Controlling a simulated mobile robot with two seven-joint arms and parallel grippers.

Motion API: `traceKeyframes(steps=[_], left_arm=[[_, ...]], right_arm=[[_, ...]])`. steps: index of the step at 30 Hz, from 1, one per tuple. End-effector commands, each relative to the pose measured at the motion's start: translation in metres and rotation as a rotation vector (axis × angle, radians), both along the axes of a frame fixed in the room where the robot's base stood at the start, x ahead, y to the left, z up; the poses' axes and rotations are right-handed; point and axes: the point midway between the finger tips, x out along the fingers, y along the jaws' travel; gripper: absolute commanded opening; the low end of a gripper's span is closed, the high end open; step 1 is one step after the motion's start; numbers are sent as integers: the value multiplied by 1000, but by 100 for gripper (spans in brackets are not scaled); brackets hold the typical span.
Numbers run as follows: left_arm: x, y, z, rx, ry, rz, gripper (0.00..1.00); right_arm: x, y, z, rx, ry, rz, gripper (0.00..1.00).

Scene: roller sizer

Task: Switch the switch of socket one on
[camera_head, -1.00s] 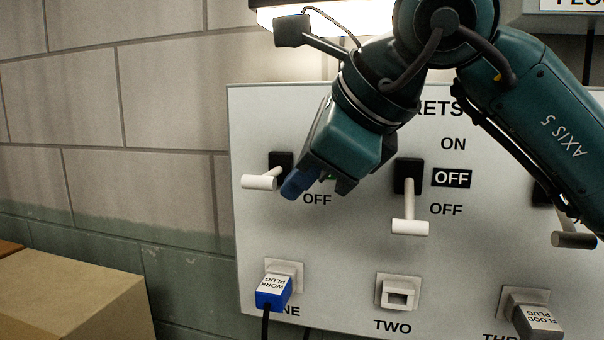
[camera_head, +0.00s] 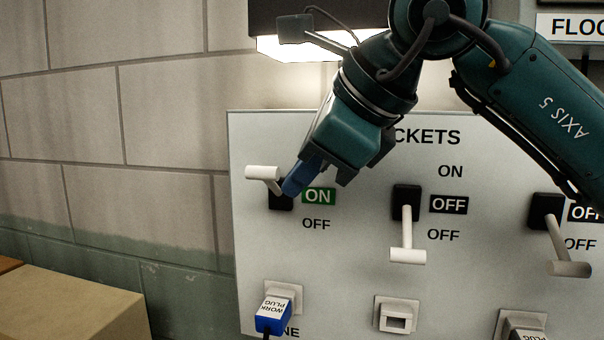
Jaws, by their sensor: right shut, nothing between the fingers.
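The switch of socket one (camera_head: 263,173) is a white T-handle on a black base at the left of the panel. Its handle points up, and the label beside it (camera_head: 319,196) is lit green and reads ON. A blue work plug (camera_head: 271,314) sits in socket one below. My right gripper (camera_head: 297,184) is shut and empty, its blue fingertip beside the handle and in front of part of the black base. Whether it touches the handle I cannot tell. My left gripper is not in view.
The switches of socket two (camera_head: 407,254) and socket three (camera_head: 570,269) hang down, with OFF labels lit. Socket two (camera_head: 397,316) is empty. A plug (camera_head: 526,333) is in socket three. A cardboard box (camera_head: 70,306) stands at lower left. A bright lamp (camera_head: 300,47) is above the panel.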

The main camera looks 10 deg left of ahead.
Motion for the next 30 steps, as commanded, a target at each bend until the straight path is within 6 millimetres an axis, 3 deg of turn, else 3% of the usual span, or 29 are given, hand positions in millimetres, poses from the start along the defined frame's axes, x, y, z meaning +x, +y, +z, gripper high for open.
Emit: traceKeyframes(steps=[6, 19, 30], left_arm=[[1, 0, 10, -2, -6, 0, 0], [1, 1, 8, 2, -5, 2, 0], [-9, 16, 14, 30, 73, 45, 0]], right_arm=[[0, 0, 10, 1, -1, 0, 0], [-1, 1, 11, 6, -4, 3, 0], [-2, -32, 72, 2, 0, 7, 0]])
